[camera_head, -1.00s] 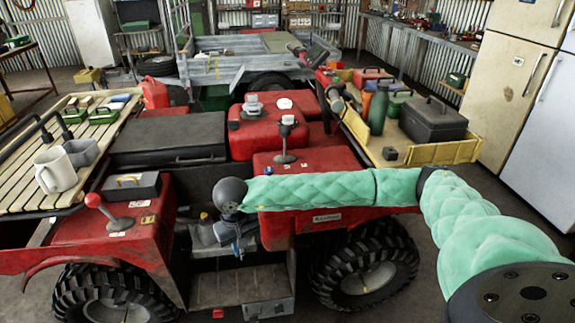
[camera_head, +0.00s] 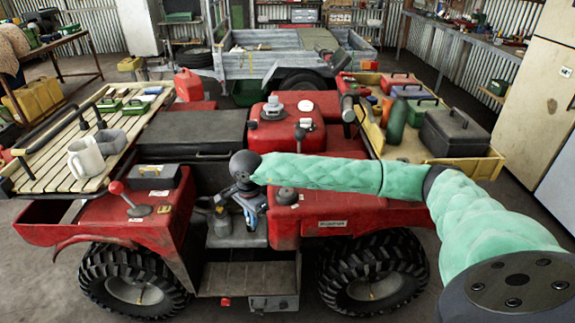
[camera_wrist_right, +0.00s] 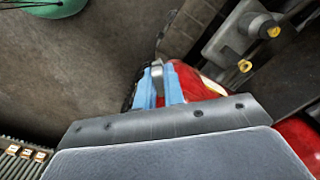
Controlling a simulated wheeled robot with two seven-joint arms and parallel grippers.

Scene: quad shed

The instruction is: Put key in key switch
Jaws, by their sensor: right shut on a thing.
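My right gripper (camera_head: 251,221) hangs down from the mint-sleeved arm in front of the open middle of the red quad (camera_head: 338,212). In the right wrist view its blue fingers (camera_wrist_right: 156,90) are shut on a small, thin grey metal piece (camera_wrist_right: 157,70), probably the key. Most of that piece is hidden between the fingers. I cannot clearly pick out the key switch in either view. A grey box with brass fittings (camera_wrist_right: 236,38) lies up and right of the fingertips in the wrist view, apart from them. My left gripper is not in view.
A slatted rack (camera_head: 60,165) with mugs (camera_head: 86,158) stands on the quad's left side. A red-knobbed lever (camera_head: 122,195) stands at front left. Open floor lies in front.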

